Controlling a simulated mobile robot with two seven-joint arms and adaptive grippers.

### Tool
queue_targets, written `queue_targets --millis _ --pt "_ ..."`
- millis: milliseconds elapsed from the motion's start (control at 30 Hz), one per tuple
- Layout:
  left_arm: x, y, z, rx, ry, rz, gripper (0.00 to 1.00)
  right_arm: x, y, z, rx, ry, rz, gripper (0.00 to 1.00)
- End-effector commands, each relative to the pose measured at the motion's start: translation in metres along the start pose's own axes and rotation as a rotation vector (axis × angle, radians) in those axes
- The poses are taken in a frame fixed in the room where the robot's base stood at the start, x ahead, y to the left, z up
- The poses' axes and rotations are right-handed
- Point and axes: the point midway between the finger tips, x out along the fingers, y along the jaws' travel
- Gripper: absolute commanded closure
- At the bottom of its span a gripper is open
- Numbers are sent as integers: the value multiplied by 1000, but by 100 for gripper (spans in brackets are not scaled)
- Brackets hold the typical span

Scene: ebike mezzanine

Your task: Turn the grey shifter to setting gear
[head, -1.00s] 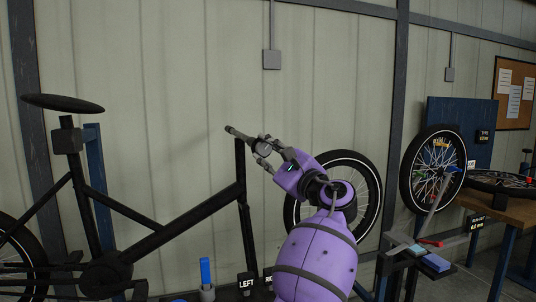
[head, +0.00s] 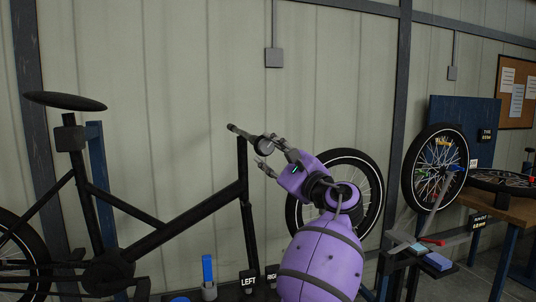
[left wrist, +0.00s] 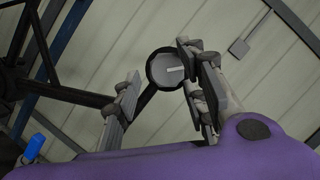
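The grey shifter (head: 262,146) is a round dial on the end of the handlebar of the black bike frame. In the left wrist view the shifter (left wrist: 166,68) shows a grey face with a dark rim and a pale bar lying nearly level, toward the right. I cannot read any gear setting. My left gripper (head: 266,156) is open just right of the shifter, one finger above and one below. In the left wrist view the gripper (left wrist: 160,92) has its fingers spread, with the dial between them. The right finger looks close to the rim; contact is unclear. My right gripper is out of view.
The black bike frame (head: 172,228) fills the left. Signs LEFT (head: 248,282) and a partly hidden one stand below the handlebar, beside a blue-handled tool (head: 207,270). A wheel (head: 367,222) is behind my arm. A bench (head: 516,208) with wheels stands right.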

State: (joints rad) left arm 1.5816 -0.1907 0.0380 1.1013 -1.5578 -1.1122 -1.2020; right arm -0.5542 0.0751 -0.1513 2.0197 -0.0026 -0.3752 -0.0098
Motion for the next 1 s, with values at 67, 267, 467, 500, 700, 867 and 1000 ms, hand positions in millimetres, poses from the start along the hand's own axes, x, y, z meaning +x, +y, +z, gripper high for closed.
queue_targets --millis 67,267,467,500,700,867,1000 --pt "-15 0 -1 -3 3 0 61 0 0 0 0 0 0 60" --pt "-59 1 -1 -2 5 2 61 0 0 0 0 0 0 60" --pt "-94 1 -1 0 3 3 61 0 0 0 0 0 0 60" --pt "-98 2 -1 0 2 4 61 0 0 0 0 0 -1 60" --pt "-109 1 0 -1 1 3 61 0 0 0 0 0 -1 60" --pt "-110 1 0 -1 1 3 61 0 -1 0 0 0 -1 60" --pt "-110 1 0 -8 1 3 61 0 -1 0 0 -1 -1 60"
